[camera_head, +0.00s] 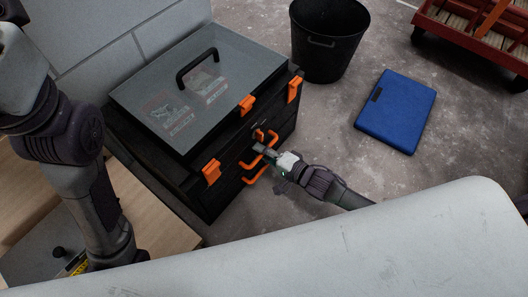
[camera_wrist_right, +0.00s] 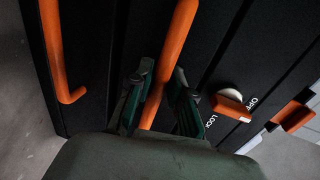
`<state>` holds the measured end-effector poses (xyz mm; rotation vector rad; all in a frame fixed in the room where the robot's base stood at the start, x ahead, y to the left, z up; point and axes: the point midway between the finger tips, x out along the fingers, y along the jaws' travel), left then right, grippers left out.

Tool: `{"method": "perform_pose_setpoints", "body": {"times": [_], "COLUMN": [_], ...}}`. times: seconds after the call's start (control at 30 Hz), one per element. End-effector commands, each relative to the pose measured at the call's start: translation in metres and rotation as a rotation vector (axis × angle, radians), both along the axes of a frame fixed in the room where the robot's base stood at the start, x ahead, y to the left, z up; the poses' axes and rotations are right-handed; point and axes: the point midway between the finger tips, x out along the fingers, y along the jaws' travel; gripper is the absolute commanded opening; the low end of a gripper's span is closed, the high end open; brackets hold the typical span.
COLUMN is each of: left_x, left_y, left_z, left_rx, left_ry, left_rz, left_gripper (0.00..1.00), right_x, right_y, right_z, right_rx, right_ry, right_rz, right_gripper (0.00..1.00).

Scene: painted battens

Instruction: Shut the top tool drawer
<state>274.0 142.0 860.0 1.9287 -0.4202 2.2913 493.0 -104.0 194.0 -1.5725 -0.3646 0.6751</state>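The black toolbox (camera_head: 198,198) stands left of centre in the head view, its drawer front facing right. The top tool drawer has an orange bar handle (camera_head: 247,163), which shows in the wrist view (camera_wrist_right: 174,45). My right gripper (camera_head: 264,150) is at this handle; in the wrist view its two fingers (camera_wrist_right: 160,95) are close together on either side of the bar. The drawer's front looks nearly level with the box, but how far it is out is hard to tell. My left arm comes down the left side; its gripper is out of view.
A lower orange handle (camera_head: 256,174) sits below. The clear lid (camera_head: 240,72) is down, with orange latches (camera_head: 211,171). A black bucket (camera_head: 325,55), a blue case (camera_head: 397,112) and a red cart (camera_head: 455,30) stand beyond. Grey floor is free between them.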

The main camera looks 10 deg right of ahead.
Motion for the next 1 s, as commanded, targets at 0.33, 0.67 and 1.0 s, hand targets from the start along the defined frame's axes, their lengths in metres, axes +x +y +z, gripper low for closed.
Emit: {"method": "perform_pose_setpoints", "body": {"times": [0.33, 0.67, 1.0], "left_x": [-0.001, -0.003, -0.002], "left_y": [0.000, 0.001, 0.001], "left_z": [0.001, 0.002, 0.002], "left_rx": [0.001, -0.004, -0.003], "left_ry": [-0.004, -0.009, -0.007], "left_rz": [0.001, -0.001, 0.000], "left_gripper": [0.31, 0.31, 0.31], "right_x": [0.000, -0.023, -0.077], "right_y": [0.000, -0.017, -0.059], "right_z": [0.001, 0.005, 0.019], "right_rx": [0.001, -0.001, -0.002], "right_ry": [-0.001, 0.002, 0.003], "right_rz": [0.001, 0.001, 0.002], "right_gripper": [0.39, 0.39, 0.39]}}
